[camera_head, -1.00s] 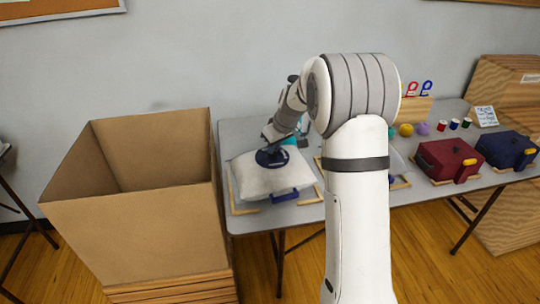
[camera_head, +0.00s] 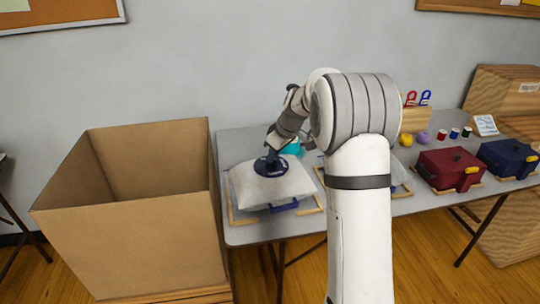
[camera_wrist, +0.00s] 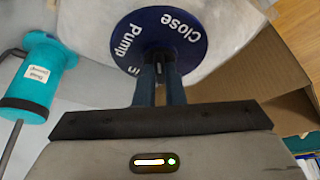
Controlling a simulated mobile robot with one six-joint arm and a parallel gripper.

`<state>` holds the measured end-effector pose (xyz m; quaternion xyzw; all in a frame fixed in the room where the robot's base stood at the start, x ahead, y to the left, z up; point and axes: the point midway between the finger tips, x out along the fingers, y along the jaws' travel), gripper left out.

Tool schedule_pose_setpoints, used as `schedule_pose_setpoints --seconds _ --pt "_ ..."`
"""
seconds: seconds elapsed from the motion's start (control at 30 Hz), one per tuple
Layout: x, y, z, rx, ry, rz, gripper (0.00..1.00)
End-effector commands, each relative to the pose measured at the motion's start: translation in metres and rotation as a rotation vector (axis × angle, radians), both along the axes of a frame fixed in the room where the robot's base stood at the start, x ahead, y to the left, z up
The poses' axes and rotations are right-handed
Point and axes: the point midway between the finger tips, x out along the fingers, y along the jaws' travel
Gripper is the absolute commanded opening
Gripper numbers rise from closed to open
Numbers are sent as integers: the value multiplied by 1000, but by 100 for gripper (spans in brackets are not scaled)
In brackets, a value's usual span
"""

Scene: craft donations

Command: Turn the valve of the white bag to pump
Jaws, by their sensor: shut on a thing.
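The white bag (camera_head: 262,192) lies on the table at its left end, inside a wooden corner frame, with a blue handle (camera_head: 284,206) at its front. Its round dark blue valve (camera_head: 270,167) is on top; in the wrist view the valve disc (camera_wrist: 160,22) carries the words "Pump" at left and "Close" at right, and another word is partly hidden by my fingers. My gripper (camera_wrist: 158,72) points down at the disc's middle and is shut on the valve's grip, which is mostly hidden between the fingers. A teal pump (camera_wrist: 40,75) stands beside the bag.
A large open cardboard box (camera_head: 130,215) stands left of the table (camera_head: 246,237). To the right are a dark red case (camera_head: 450,168) and a dark blue case (camera_head: 508,157). Yarn balls and spools sit behind them. My arm hides the table's middle.

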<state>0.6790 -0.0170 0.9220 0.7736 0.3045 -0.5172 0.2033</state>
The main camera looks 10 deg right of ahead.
Motion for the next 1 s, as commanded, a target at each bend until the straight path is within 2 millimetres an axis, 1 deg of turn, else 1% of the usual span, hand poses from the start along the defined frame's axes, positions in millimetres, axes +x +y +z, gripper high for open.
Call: schedule_pose_setpoints --seconds 0.77,0.8,1.0 --pt "0 0 0 0 0 -1 0" --pt "0 0 0 0 0 -1 12" --pt "0 0 0 0 0 -1 28"
